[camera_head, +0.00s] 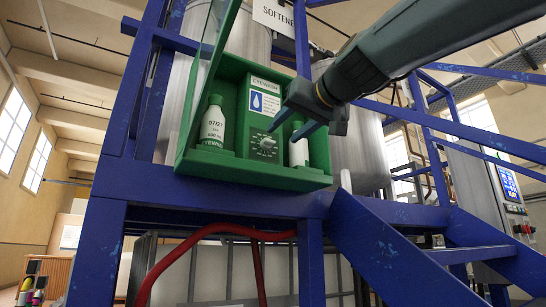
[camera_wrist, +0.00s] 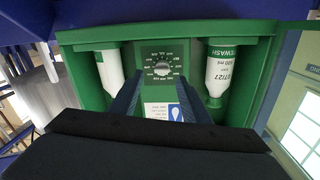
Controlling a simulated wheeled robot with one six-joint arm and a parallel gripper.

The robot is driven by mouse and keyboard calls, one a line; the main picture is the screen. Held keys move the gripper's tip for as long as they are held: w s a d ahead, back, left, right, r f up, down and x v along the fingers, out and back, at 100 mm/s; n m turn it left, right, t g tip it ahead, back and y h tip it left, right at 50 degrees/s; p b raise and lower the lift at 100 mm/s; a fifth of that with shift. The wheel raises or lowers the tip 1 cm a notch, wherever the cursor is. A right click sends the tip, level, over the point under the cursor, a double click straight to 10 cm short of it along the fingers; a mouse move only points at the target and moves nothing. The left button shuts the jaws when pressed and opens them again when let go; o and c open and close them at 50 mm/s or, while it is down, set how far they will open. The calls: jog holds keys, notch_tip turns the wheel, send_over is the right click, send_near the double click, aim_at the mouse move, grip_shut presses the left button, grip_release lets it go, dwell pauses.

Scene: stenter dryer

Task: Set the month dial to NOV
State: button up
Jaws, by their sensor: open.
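The month dial (camera_head: 265,142) is a small light knob ringed by tiny month labels on a green panel in the middle of the green eyewash cabinet (camera_head: 262,178). In the wrist view the dial (camera_wrist: 162,69) lies straight ahead, just beyond my fingertips. The labels are too small to read, so I cannot tell which month it points at. My gripper (camera_head: 289,127) is in front of the cabinet, to the right of the dial in the head view. Its two blue fingers, also in the wrist view (camera_wrist: 163,88), are apart with nothing between them.
White bottles stand left (camera_head: 213,125) and right (camera_head: 298,148) of the dial, the right one partly hidden by my gripper. The clear cabinet cover (camera_head: 203,75) is swung open at left. Blue frame beams (camera_head: 215,195) and a stair rail surround the cabinet.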

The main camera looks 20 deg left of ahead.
aim_at(270, 140)
jog(key=x, duration=0.2)
jog(key=p+x, duration=0.1)
jog(key=x, duration=0.2)
jog(key=p+x, duration=0.1)
jog(key=x, duration=0.1)
jog(key=shift+a+r, duration=0.4)
jog(key=c, duration=1)
